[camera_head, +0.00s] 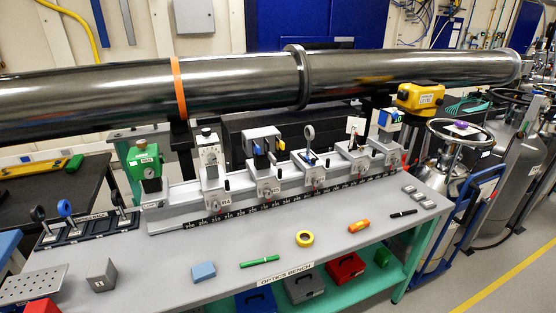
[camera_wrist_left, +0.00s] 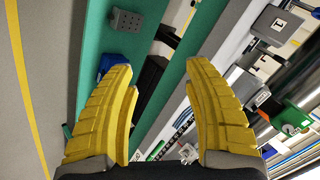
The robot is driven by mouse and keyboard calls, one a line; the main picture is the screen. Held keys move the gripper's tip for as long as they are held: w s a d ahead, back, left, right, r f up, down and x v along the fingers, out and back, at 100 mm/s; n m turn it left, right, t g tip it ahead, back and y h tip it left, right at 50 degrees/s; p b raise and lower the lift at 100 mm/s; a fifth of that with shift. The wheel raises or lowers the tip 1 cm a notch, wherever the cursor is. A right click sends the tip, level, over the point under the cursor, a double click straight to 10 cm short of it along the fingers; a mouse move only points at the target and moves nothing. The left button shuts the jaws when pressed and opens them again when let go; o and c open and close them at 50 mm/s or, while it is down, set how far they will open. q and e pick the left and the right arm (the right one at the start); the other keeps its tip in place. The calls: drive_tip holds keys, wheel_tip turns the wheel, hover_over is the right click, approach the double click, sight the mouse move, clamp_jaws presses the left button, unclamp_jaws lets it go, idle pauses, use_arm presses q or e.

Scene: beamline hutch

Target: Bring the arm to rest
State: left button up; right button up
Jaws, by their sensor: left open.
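My left gripper (camera_wrist_left: 159,68) shows in the left wrist view with two ribbed yellow fingers spread wide apart. It is open, and nothing is held between the fingers. The wrist view looks past the fingers at the optics bench, its teal frame (camera_wrist_left: 187,62) and the floor. Neither of my arms shows in the head view, so the left gripper's place over the bench cannot be told from there. My right gripper is in neither view.
The optics bench (camera_head: 225,285) carries a rail with several mounts, a yellow tape roll (camera_head: 305,238), a green marker (camera_head: 260,262) and a blue block (camera_head: 203,272). A dark beam pipe (camera_head: 235,85) runs behind. A blue cart (camera_head: 462,215) stands at the right.

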use_arm(q)
drive_tip(key=s+d+f+g+h, duration=0.1)
drive_tip(key=s+d+f, duration=0.15)
drive_tip(key=f, duration=0.85)
drive_tip(key=s+d+f+g+h, duration=0.1)
drive_tip(key=s+d+f+g, duration=0.15)
drive_tip(key=f, duration=0.95)
drive_tip(key=s+d+f+h, duration=0.1)
drive_tip(key=s+f, duration=0.2)
drive_tip(key=f, duration=0.8)
drive_tip(key=s+f+n+g+h, duration=0.1)
drive_tip(key=s+f+n+g, duration=0.1)
drive_tip(key=s+f, duration=1.7)
drive_tip(key=shift+s+d+f+n+g+h, duration=0.15)
drive_tip(key=shift+s+n+g+h, duration=0.2)
drive_tip(key=shift+s+g, duration=0.45)
